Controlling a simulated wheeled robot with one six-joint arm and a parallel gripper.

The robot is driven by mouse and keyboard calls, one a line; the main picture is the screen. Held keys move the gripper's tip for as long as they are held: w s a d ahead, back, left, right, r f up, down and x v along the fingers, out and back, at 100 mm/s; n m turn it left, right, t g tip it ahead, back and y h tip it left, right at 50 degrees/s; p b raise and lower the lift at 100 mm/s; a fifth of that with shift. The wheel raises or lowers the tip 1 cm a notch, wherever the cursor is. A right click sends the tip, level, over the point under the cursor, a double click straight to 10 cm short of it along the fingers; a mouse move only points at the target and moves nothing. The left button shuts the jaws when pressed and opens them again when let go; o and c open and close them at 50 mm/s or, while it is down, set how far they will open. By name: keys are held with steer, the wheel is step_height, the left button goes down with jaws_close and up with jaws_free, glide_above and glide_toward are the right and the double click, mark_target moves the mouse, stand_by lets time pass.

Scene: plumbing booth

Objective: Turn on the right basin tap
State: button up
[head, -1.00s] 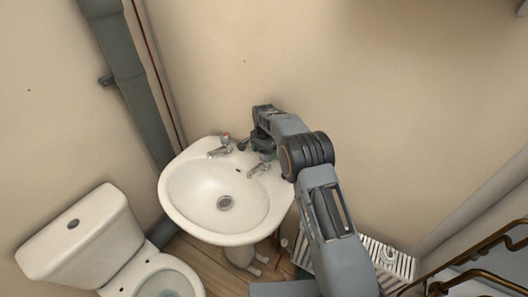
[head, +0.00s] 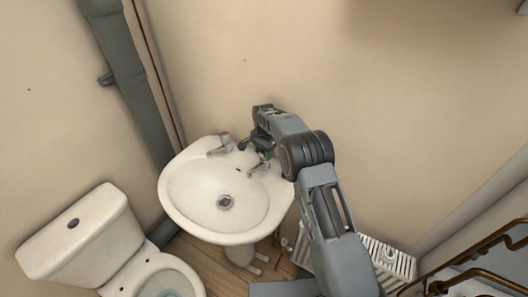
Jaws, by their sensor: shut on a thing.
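The white basin (head: 184,206) stands against the wall with two chrome taps on its back edge. The left tap (head: 222,149) has a red-marked top. The right tap (head: 258,168) has its spout over the bowl, and its head is mostly hidden by my gripper. My gripper (head: 257,146) points down at the top of the right tap and is shut on its head. The exact contact is too small and covered to see clearly. I can make out no water stream from either spout.
A white toilet (head: 92,240) stands to the left of the basin. A grey pipe (head: 131,80) runs down the corner. A white slatted rack (head: 399,262) and a brown metal rail (head: 480,247) are at lower right. The wall above the basin is clear.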

steer(key=n+b, duration=0.1)
steer(key=n, duration=0.4)
steer(key=shift+n, duration=0.4)
steer(key=n+b, duration=0.1)
steer(key=n, duration=0.4)
steer(key=shift+d, duration=0.15)
steer(key=n, duration=0.6)
steer(key=shift+n, duration=0.4)
steer(key=n, duration=0.5)
steer(key=shift+d, duration=0.1)
steer(key=shift+n, duration=0.3)
steer(key=o, duration=0.9)
